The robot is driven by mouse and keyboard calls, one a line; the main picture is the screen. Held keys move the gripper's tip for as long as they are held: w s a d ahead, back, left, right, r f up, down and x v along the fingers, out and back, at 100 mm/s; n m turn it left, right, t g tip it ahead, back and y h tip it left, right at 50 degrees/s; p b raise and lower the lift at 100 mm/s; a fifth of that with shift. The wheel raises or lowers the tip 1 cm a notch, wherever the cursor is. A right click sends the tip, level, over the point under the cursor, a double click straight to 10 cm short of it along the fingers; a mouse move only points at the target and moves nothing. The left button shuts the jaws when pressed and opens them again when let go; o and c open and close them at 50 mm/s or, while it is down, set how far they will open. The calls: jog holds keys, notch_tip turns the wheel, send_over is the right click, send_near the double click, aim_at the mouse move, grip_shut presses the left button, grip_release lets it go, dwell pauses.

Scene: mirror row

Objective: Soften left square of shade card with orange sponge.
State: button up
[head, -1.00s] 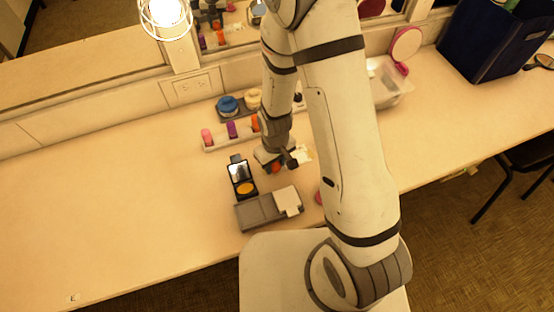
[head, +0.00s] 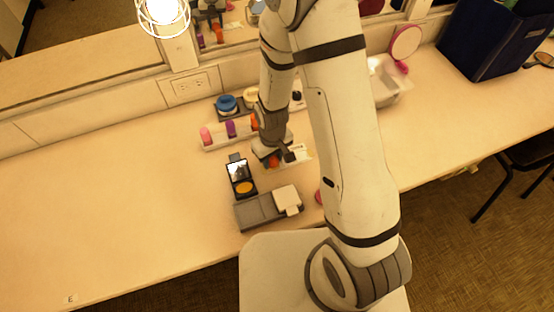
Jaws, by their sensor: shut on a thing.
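My gripper (head: 271,160) points down above the table, to the right of the open compact. It is shut on the orange sponge (head: 273,162), of which only a small bit shows below the jaws. A pale card (head: 300,152), which may be the shade card, lies just right of the gripper and is partly covered by it. I cannot make out its squares, nor tell whether the sponge touches the card or table.
An open black compact (head: 243,186) with a yellow-orange pan stands near a grey tray (head: 254,211) holding a white block (head: 287,199). A white rack (head: 215,139) of coloured sponges and a clear bin (head: 392,82) stand behind. The table's left side is clear.

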aim_at(276, 172)
jog(key=shift+w+a+r, duration=0.1)
jog(key=shift+w+a, duration=0.1)
jog(key=shift+w, duration=0.4)
jog(key=shift+s+d+f+b, duration=0.15)
jog(key=shift+s+b, duration=0.15)
jog(key=shift+s, duration=0.2)
jog(key=shift+s+d+f+b, duration=0.15)
jog(key=shift+s+b, duration=0.1)
jog(key=shift+s, duration=0.25)
jog(key=shift+s+d+r, duration=0.1)
jog(key=shift+s+d, duration=0.05)
jog(key=shift+s, duration=0.4)
jog(key=shift+s+d+r, duration=0.1)
jog(key=shift+s+d, duration=0.05)
jog(key=shift+s, duration=0.4)
jog(key=shift+w+a+b, duration=0.3)
jog(key=shift+w, duration=0.7)
jog(key=shift+w+a+b, duration=0.25)
jog(key=shift+w, duration=0.7)
jog(key=shift+s+d+b, duration=0.25)
jog(key=shift+s+d, duration=0.05)
jog(key=shift+s, duration=0.7)
jog(key=shift+s+d+b, duration=0.25)
jog(key=shift+s, duration=0.7)
jog(key=shift+w, duration=0.1)
notch_tip(276, 172, up, 7)
jog(key=p, duration=0.5)
